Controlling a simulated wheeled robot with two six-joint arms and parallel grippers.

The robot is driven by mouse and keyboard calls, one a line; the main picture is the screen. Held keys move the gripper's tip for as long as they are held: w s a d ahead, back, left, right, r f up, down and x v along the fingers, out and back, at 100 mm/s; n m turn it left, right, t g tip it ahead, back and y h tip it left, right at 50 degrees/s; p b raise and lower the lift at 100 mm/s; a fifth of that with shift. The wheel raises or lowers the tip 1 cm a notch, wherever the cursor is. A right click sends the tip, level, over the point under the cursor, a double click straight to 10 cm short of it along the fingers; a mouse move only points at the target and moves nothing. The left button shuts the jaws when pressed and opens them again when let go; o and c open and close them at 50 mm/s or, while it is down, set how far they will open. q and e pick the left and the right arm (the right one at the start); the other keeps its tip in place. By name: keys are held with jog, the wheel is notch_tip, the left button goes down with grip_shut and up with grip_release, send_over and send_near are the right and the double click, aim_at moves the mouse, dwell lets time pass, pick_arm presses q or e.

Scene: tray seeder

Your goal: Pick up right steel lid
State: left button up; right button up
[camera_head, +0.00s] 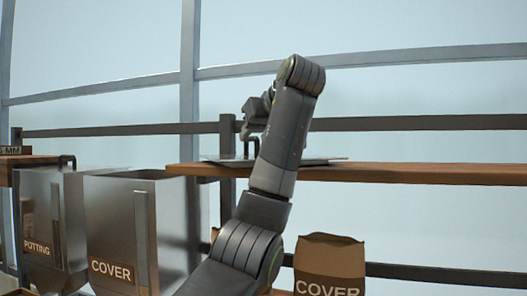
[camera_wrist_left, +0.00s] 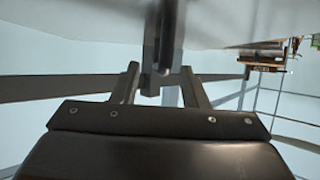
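The steel lid (camera_head: 318,160) is a thin flat grey plate lying on the wooden shelf, partly hidden behind my left arm. My left gripper (camera_head: 252,122) is over the handle, partly hidden by my own arm. In the left wrist view, the fingers of my left gripper (camera_wrist_left: 160,70) stand apart with the handle (camera_wrist_left: 165,35) between them, and gaps show beside it. The pale underlying lid surface (camera_wrist_left: 80,20) fills the top of that view. My right gripper is not in view.
The wooden shelf (camera_head: 430,173) runs to the right, bare there. Below left stand steel hoppers marked COVER (camera_head: 120,215) and POTTING (camera_head: 36,215). Another dark handle (camera_head: 67,160) shows above the POTTING hopper. A brown COVER bag (camera_head: 330,262) stands below the shelf.

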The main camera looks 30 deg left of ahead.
pick_arm(q)
jog(key=shift+p+x, duration=0.45)
jog(key=shift+x, duration=0.6)
jog(key=shift+s+d, duration=0.1)
jog(key=shift+c, duration=0.3)
grip_shut()
jog(key=shift+r, duration=0.1)
